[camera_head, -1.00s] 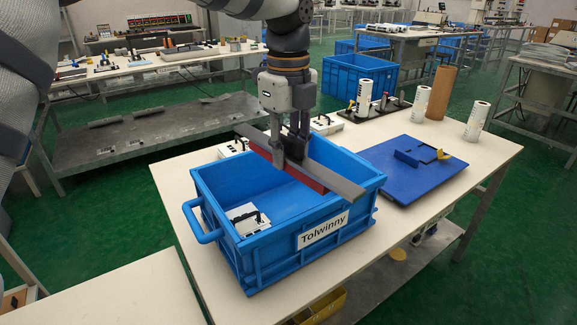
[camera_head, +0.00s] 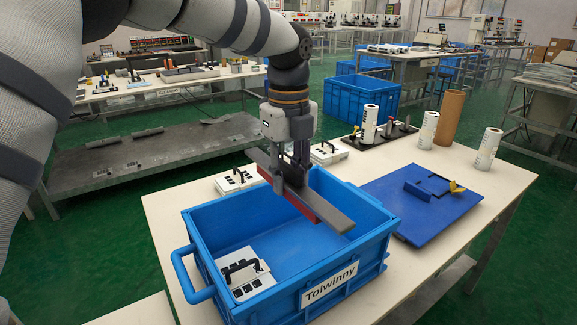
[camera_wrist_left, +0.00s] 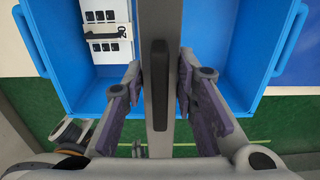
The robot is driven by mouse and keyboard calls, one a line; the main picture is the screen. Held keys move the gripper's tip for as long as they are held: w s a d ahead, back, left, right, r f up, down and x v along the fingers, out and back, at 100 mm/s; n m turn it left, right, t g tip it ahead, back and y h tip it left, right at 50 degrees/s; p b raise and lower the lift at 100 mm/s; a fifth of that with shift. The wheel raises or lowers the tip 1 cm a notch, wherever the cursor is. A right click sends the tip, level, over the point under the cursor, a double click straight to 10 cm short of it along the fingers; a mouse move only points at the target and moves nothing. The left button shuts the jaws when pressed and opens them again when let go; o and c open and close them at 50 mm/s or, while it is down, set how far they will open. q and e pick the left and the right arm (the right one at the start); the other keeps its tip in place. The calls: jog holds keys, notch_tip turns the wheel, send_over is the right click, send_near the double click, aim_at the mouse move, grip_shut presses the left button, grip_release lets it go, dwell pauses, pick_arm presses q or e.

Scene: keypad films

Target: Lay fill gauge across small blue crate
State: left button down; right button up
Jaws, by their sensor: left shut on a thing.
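The fill gauge (camera_head: 325,210) is a long grey bar with a red side. My left gripper (camera_head: 290,182) is shut on its middle. The gauge hangs slanting over the small blue crate (camera_head: 207,262), labelled "Tolwinny". Its far end reaches past the back rim and its near end is over the opening, near the right wall. I cannot tell its exact height above the rims. In the left wrist view the gauge's black grip (camera_wrist_left: 159,85) is between the fingers, and blue crate walls (camera_wrist_left: 45,65) show on both sides. My right gripper is out of view.
A white keypad unit (camera_head: 243,272) with a black handle lies inside the crate. Two more stand on the table behind it. A blue panel (camera_head: 420,200) lies right of the crate, with white rolls (camera_head: 428,130) and a brown cylinder (camera_head: 449,118) behind.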

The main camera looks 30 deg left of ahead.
aim_at(289, 165)
pick_arm(q)
notch_tip(289, 165, down, 6)
jog(key=shift+f, duration=0.2)
jog(key=shift+f, duration=0.65)
dwell(0.8)
jog(key=c, duration=1.2)
grip_release()
notch_tip(289, 165, up, 12)
jog(key=shift+r, duration=0.1)
